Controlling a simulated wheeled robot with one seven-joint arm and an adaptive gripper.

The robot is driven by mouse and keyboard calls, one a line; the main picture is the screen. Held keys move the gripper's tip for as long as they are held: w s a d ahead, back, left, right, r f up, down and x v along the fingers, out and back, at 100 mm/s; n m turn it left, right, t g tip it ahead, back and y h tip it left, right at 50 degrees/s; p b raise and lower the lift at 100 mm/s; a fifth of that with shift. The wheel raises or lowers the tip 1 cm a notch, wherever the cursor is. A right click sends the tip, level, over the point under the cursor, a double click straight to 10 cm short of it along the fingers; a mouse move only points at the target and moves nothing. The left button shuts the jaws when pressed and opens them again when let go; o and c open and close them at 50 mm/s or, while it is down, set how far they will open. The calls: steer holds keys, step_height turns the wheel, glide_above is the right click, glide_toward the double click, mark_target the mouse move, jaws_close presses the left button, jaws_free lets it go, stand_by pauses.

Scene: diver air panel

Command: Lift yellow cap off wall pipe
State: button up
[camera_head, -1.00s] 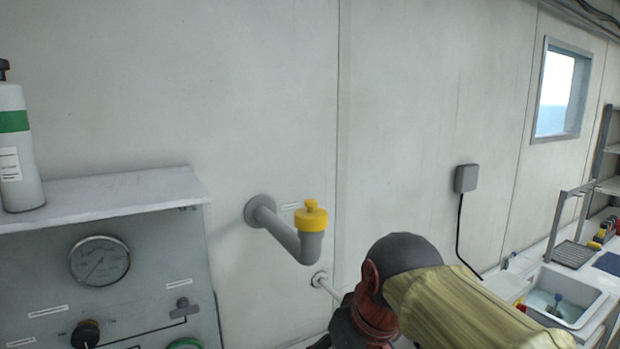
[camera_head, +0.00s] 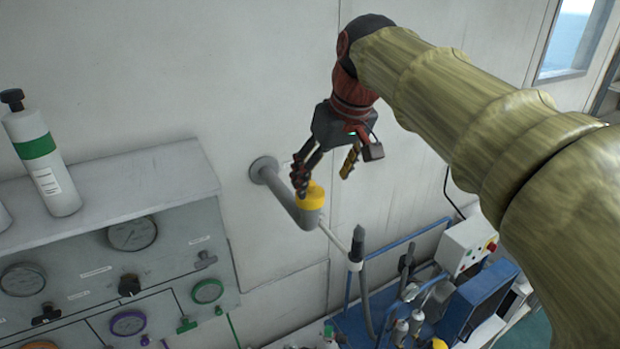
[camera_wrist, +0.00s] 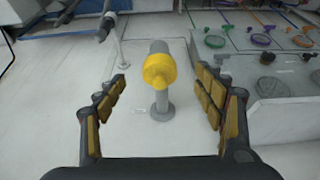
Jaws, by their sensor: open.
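The yellow cap (camera_head: 311,196) sits on the upturned end of the grey wall pipe (camera_head: 287,203), which juts out from a round flange on the wall. In the wrist view the cap (camera_wrist: 159,70) shows between the two fingers, a little above the picture's middle. My gripper (camera_head: 325,182) is open at the cap, with one finger to its left and the other up to its right. In the wrist view my gripper (camera_wrist: 161,82) has wide gaps on both sides of the cap and does not appear to touch it. The head view partly hides the cap's top behind a finger.
The gauge panel (camera_head: 180,245) with knobs and valves stands left of the pipe. A white bottle with a green band (camera_head: 42,160) stands on its top. Below right are a blue-framed bench with bottles and a white control box (camera_head: 466,246). A thin pipe (camera_head: 335,239) runs close by.

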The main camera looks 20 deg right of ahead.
mark_target(312, 194)
steer(key=shift+x, duration=1.15)
steer(key=w+f, duration=0.1)
steer(key=w+f+p, duration=0.2)
steer(key=f, duration=0.1)
steer(key=shift+w+a+f, duration=0.15)
steer(key=shift+w+a, duration=0.05)
steer(key=shift+a, duration=0.1)
steer(key=shift+c, duration=1.4)
steer(key=c, duration=0.7)
steer(key=shift+c, duration=0.6)
